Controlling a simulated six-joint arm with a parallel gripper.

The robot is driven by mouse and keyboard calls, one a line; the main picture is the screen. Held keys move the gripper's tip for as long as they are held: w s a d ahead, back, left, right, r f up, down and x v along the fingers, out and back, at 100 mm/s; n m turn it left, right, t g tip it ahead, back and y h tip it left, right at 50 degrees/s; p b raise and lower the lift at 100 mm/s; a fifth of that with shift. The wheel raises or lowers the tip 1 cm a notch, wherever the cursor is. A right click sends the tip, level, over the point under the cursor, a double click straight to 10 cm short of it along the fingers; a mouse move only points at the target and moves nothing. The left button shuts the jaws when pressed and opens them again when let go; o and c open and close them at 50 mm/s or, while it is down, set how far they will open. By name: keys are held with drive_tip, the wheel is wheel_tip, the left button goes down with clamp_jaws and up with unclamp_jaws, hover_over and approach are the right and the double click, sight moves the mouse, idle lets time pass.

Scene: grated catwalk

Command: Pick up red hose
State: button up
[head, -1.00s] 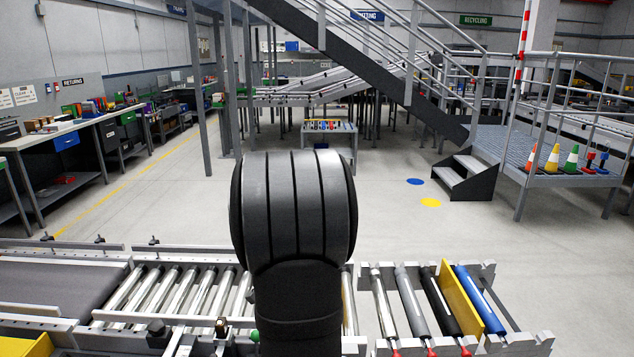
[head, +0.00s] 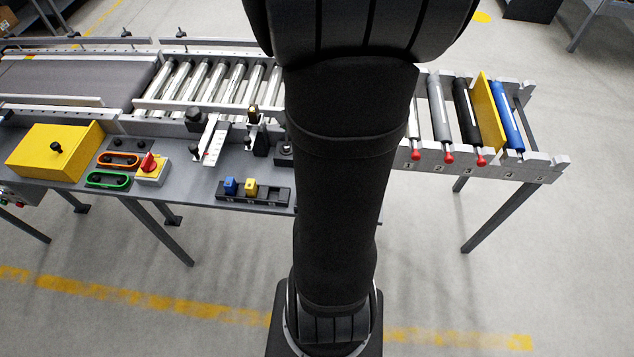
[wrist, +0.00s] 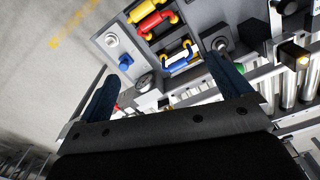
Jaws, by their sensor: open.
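In the wrist view, a short red tube-like piece (wrist: 152,21) with yellow ends lies in a grey holder near the top; it looks like the red hose, but I cannot be sure. A yellow piece (wrist: 142,9) lies just above it, and a blue-and-white piece (wrist: 180,57) with yellow ends lies below it. My gripper (wrist: 161,68) is open and empty, its two dark blue fingers spread wide below the red piece and apart from it. I cannot make out the red piece in the head view, where my arm covers the middle of the bench.
A conveyor with rollers (head: 205,85) runs along the bench. A roller rack (head: 540,168) stands at right. Floor in front is clear.

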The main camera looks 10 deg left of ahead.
drive_tip(key=f+n, duration=0.1)
drive_tip(key=f, duration=0.4)
drive_tip(key=s+f+n, duration=0.1)
drive_tip(key=f, duration=0.5)
drive_tip(key=s+f+n, duration=0.1)
drive_tip(key=f, duration=0.4)
drive_tip(key=shift+f+n, duration=0.2)
drive_tip(key=shift+n, duration=0.1)
drive_tip(key=shift+c, duration=0.4)
drive_tip(key=c, duration=1)
